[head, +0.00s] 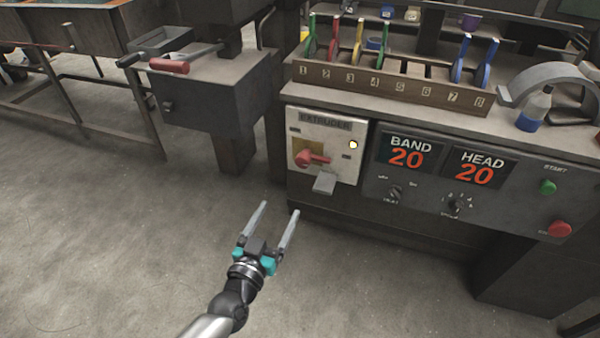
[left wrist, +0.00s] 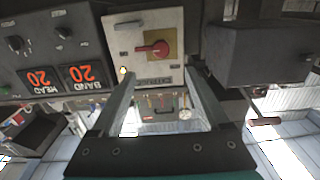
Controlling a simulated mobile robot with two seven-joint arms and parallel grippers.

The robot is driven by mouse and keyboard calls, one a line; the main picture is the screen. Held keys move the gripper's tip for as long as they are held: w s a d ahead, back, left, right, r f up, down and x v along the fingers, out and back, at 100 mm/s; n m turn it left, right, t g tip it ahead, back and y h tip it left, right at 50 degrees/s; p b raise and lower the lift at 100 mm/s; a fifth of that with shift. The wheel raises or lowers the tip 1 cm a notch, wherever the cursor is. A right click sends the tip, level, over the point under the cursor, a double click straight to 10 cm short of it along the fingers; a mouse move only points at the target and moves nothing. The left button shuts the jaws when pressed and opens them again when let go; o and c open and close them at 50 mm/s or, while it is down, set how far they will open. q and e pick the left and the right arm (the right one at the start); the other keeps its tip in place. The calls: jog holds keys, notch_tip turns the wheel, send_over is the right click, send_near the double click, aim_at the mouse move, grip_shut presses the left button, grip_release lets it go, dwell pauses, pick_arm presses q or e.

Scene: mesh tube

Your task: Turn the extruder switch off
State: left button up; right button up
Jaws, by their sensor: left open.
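The extruder switch is a red rotary handle (head: 313,158) on a yellow plate, on a pale panel (head: 350,173) labelled EXTRUDER. Its handle lies roughly sideways, and a small pale-yellow lamp (head: 353,145) shows at the panel's upper right. In the left wrist view the red handle (left wrist: 153,49) appears upside down, beyond the fingertips. My left gripper (head: 279,210) is open and empty, in front of and below the panel, apart from the handle. My right gripper is not in view.
A grey lever or tab (head: 324,184) sticks out below the switch. To the right are the BAND (head: 408,152) and HEAD (head: 477,168) displays, knobs, and green (head: 548,187) and red (head: 560,229) buttons. A dark box (head: 215,105) stands left. The floor before the panel is clear.

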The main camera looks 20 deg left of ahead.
pick_arm(q)
jog(key=b, duration=0.5)
send_near(301, 164)
jog(key=w, duration=0.7)
jog(key=shift+w+d+f, duration=0.1)
jog(key=shift+d+f, duration=0.05)
jog(key=shift+w, duration=0.75)
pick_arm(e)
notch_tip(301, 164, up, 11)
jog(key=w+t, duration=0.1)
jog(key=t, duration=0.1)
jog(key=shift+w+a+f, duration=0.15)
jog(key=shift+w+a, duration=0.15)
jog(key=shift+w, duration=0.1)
pick_arm(q)
jog(key=shift+c, duration=0.4)
grip_shut()
